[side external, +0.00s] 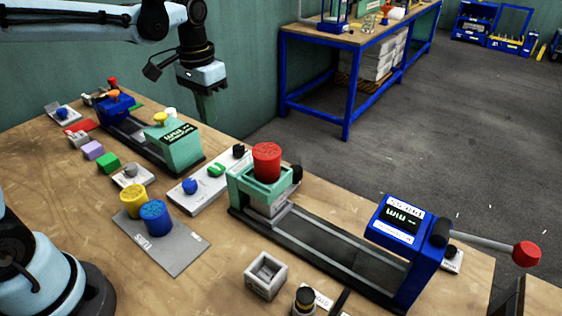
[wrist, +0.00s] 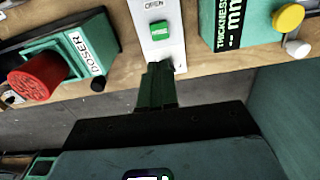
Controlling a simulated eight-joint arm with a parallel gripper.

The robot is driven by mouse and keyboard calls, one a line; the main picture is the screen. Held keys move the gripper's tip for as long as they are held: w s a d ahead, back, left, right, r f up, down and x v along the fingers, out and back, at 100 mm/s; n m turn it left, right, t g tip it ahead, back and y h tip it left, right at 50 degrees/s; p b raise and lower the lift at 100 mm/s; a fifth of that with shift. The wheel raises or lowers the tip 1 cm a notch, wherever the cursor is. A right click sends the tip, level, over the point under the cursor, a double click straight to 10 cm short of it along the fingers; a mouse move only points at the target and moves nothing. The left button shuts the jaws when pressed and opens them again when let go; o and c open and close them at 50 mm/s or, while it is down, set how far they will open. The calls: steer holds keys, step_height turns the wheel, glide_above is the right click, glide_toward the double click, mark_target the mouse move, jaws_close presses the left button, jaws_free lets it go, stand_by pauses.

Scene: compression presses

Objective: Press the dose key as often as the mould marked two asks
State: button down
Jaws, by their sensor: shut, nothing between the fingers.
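A mint-green unit marked DOSER (wrist: 72,52) carries a red cylinder (wrist: 38,76) and a small black knob (wrist: 98,84). In the side view this looks like the mint-green frame (side external: 245,186) with the red cylinder (side external: 267,162) on top. I cannot tell which control is the dose key. No mould marked two is readable; a grey open square block (side external: 265,274) stands near the front edge. My gripper (side external: 207,108) is shut and empty, raised behind the bench controls. In the wrist view its green fingers (wrist: 157,88) overlap the end of a white panel (wrist: 168,48).
The white panel (side external: 219,184) bears a blue knob and green switch. Yellow (side external: 133,201) and blue (side external: 156,217) cylinders stand on a grey plate. A blue unit (side external: 401,235) with a red-knobbed lever (side external: 526,253) is at right. A mint display box (side external: 174,147) stands at left.

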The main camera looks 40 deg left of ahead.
mark_target(214, 170)
steer(key=m+t, duration=0.2)
steer(key=t, duration=0.1)
steer(key=f+m+t, duration=0.1)
steer(key=m+t, duration=0.2)
steer(key=s+f+m+t+y, duration=0.1)
steer(key=m+t, duration=0.1)
steer(key=shift+s+d+m+t, duration=0.1)
steer(key=shift+m+t, duration=0.2)
steer(key=shift+t, duration=0.1)
steer(key=shift+f, duration=4.35)
steer(key=shift+f, duration=0.15)
steer(key=shift+f, duration=0.3)
steer(key=shift+r, duration=0.1)
steer(key=shift+r, duration=0.35)
